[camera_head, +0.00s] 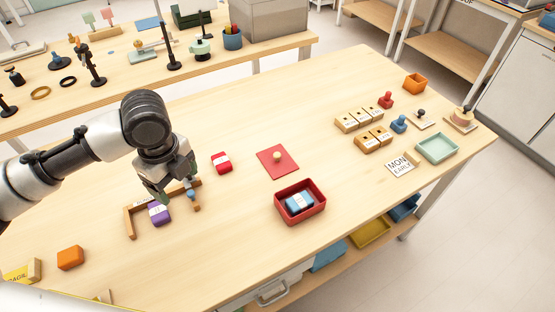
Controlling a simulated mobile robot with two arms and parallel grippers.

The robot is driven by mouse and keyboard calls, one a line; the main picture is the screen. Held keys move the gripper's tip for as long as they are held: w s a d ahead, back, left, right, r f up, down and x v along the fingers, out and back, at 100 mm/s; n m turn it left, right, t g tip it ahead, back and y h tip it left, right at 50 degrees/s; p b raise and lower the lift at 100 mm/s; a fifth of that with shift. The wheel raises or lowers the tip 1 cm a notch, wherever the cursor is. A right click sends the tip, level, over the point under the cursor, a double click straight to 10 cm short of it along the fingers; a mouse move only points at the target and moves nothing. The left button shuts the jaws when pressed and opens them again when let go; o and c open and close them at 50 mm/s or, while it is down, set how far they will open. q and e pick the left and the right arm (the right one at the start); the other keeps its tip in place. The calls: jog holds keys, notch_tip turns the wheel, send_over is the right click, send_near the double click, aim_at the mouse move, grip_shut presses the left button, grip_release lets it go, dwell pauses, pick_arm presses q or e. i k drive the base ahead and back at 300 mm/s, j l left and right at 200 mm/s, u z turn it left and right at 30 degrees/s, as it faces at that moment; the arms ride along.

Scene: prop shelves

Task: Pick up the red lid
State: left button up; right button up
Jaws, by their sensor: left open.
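My left gripper (178,197) is open and points down, well to the left of the lid, over a wooden frame and close to a purple block (159,213). Part of its jaws is hard to make out against the frame. My right gripper is not in view.
A red and white block (221,162) lies between my left gripper and the lid. An orange block (70,258) sits at the near left. Wooden boxes, stamps and a green tray (437,148) stand at the right.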

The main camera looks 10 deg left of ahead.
aim_at(276, 161)
jog(key=i+l+u, duration=0.15)
jog(key=l, duration=0.15)
jog(key=i+l+u, duration=0.2)
jog(key=l, duration=0.15)
jog(key=l+u, duration=0.15)
jog(key=l, duration=0.2)
jog(key=i+l+u, duration=0.2)
jog(key=l, duration=0.15)
jog(key=k, duration=0.1)
